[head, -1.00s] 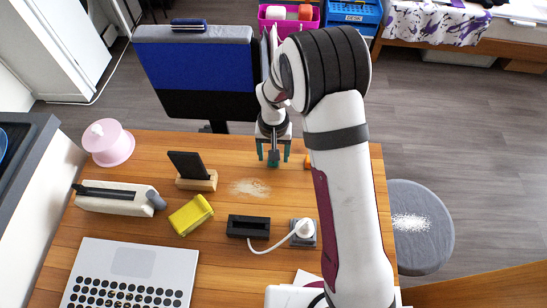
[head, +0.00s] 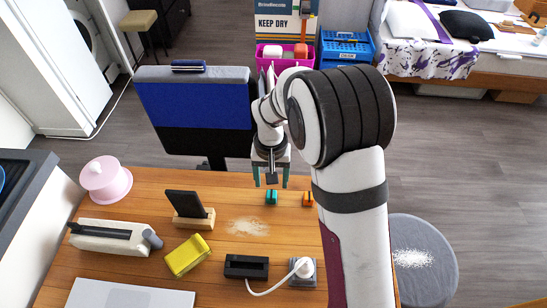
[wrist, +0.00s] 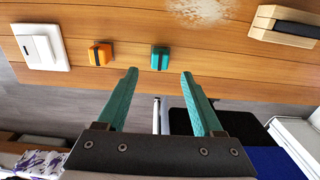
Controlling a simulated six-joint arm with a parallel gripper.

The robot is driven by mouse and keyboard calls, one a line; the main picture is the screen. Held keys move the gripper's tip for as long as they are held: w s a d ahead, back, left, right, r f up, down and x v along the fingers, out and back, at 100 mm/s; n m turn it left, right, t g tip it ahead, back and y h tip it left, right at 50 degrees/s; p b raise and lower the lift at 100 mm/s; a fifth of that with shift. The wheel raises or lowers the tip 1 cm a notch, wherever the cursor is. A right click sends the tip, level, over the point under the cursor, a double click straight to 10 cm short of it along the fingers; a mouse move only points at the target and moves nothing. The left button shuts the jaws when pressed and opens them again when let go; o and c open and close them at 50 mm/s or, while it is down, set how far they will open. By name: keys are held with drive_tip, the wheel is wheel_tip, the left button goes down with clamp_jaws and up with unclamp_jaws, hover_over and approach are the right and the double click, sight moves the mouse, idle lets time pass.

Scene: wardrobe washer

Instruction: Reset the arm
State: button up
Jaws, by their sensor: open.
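My gripper (head: 271,179) is open and empty in the head view, above the far edge of the wooden desk (head: 150,268). In the wrist view its two green fingers (wrist: 158,82) are spread apart with nothing between them. A small teal block (head: 271,197) lies on the desk just beyond the fingertips, and it also shows in the wrist view (wrist: 160,58). A small orange block (head: 308,199) lies beside it, also in the wrist view (wrist: 100,54). My arm hides part of the desk's right side.
On the desk are a pink round container (head: 106,181), a phone on a wooden stand (head: 187,207), a yellow object (head: 187,256), a black box (head: 246,266), a plug in a socket (head: 303,270) and white powder (head: 248,227). A blue-backed chair (head: 195,100) stands behind; a grey stool (head: 425,265) stands right.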

drive_tip(key=s+d+r+m+y, duration=0.1)
drive_tip(key=s+d+r+m, duration=0.1)
drive_tip(key=s+d+r, duration=0.4)
drive_tip(key=s+d+r+m, duration=0.2)
drive_tip(key=s+d+r, duration=0.1)
drive_tip(key=s+r, duration=0.6)
drive_tip(key=s+m, duration=0.1)
drive_tip(key=s, duration=0.9)
drive_tip(key=shift+s+d+f+m+y, duration=0.3)
drive_tip(key=shift+s+y, duration=0.05)
drive_tip(key=shift+y, duration=0.05)
drive_tip(key=shift+c, duration=0.2)
